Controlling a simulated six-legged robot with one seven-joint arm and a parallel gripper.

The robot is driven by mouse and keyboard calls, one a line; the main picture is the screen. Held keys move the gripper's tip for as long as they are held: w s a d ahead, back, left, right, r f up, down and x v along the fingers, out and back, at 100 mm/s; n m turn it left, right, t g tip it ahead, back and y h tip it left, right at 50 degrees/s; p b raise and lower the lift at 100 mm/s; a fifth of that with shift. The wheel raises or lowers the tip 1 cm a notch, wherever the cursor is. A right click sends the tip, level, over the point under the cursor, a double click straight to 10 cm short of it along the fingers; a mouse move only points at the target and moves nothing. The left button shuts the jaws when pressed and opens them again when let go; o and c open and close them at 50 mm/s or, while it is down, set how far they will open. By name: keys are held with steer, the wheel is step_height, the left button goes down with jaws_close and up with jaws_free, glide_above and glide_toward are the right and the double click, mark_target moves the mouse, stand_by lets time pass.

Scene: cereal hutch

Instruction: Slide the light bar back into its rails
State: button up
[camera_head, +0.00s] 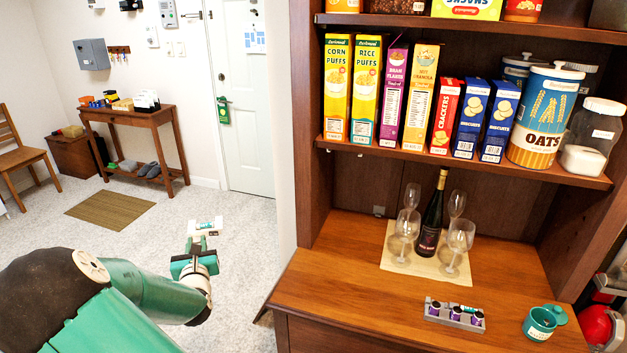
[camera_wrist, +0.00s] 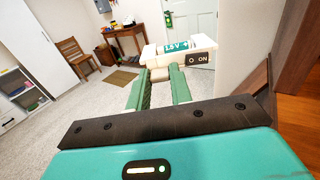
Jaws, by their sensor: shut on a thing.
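My gripper (camera_head: 197,245) is out to the left of the hutch, over the open floor. In the wrist view its two green fingers (camera_wrist: 159,75) are shut on the light bar (camera_wrist: 165,60). The bar is white, with a teal-marked label and a dark ON switch patch at its right end. It lies crosswise at the fingertips. In the head view the light bar (camera_head: 206,226) shows small and pale, apart from the hutch. I cannot make out the rails; the underside of the lower shelf (camera_head: 480,167) is mostly hidden from this height.
Cereal boxes (camera_head: 366,90) and an oats canister (camera_head: 543,118) fill the lower shelf. Below, a wine bottle (camera_head: 431,217) and several glasses stand on a mat (camera_head: 389,262). A pod tray (camera_head: 455,315) and teal cup (camera_head: 539,323) are in front. The counter's left part is clear.

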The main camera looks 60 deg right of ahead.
steer(key=s+d+r+m+g+h, duration=0.25)
steer(key=s+d+r+g, duration=0.25)
steer(key=s+d+r, duration=0.5)
steer(key=s+d+r+m+g+h, duration=0.2)
steer(key=s+d+r+m+g, duration=0.25)
steer(key=s+d, duration=0.95)
steer(key=shift+s+d+r, duration=0.1)
steer(key=shift+d+r, duration=0.1)
steer(key=shift+d, duration=0.8)
steer(key=shift+s+d+r, duration=0.1)
steer(key=shift+d+r, duration=0.05)
steer(key=shift+d, duration=0.85)
steer(key=shift+r, duration=0.1)
steer(key=w+d, duration=0.1)
steer(key=d, duration=0.6)
steer(key=o, duration=1.2)
steer(key=shift+a, duration=0.1)
steer(key=shift+s, duration=0.1)
